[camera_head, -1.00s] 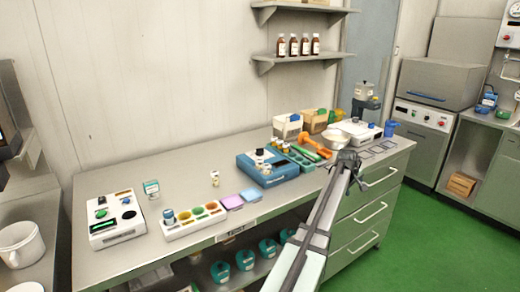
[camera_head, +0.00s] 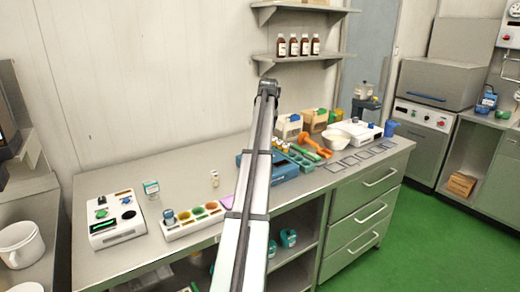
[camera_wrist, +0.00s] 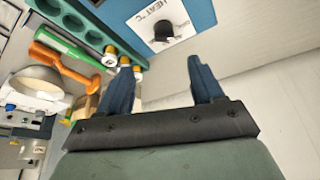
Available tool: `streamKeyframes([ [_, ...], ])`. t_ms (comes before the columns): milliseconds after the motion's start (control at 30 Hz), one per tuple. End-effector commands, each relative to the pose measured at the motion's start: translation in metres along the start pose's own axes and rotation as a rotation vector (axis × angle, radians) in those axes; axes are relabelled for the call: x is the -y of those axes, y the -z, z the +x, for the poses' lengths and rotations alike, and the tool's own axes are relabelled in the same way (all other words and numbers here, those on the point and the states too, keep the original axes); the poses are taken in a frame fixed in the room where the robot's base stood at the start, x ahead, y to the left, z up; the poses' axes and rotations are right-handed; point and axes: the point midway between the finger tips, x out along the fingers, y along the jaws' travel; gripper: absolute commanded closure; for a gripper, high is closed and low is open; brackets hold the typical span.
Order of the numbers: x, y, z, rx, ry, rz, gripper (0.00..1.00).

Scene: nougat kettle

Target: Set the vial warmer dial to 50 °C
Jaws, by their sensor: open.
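The blue vial warmer (camera_head: 287,172) stands on the bench, mostly hidden behind my arm in the head view. In the wrist view its blue body (camera_wrist: 204,13) is at the top, with a white "HEAT °C" panel (camera_wrist: 185,14) and a black dial (camera_wrist: 164,29). The dial's setting cannot be read. My gripper (camera_wrist: 161,72) is open and empty, its two dark fingers apart and apart from the dial. In the head view my gripper (camera_head: 267,88) is raised in front of the wall, and its fingers cannot be made out.
To the warmer's right are a green rack (camera_head: 300,156), an orange tool (camera_head: 312,143) and a white bowl (camera_head: 336,139). A wall shelf (camera_head: 300,60) with brown bottles is up to the right. A white tray (camera_head: 177,231) with coloured wells stands left of my arm.

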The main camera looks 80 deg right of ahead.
Motion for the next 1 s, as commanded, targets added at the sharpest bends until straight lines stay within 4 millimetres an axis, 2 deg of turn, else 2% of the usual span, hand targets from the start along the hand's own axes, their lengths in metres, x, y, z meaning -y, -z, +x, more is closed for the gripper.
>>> streamKeyframes([
  [133,0.008,0.003,0.004,0.004,0.010,0.007,0.34],
  [267,0.008,0.003,0.019,0.005,0.010,0.007,0.34],
  [700,0.007,0.003,0.095,0.004,0.008,0.006,0.34],
  [1000,0.007,0.003,0.129,0.003,0.008,0.006,0.34],
])
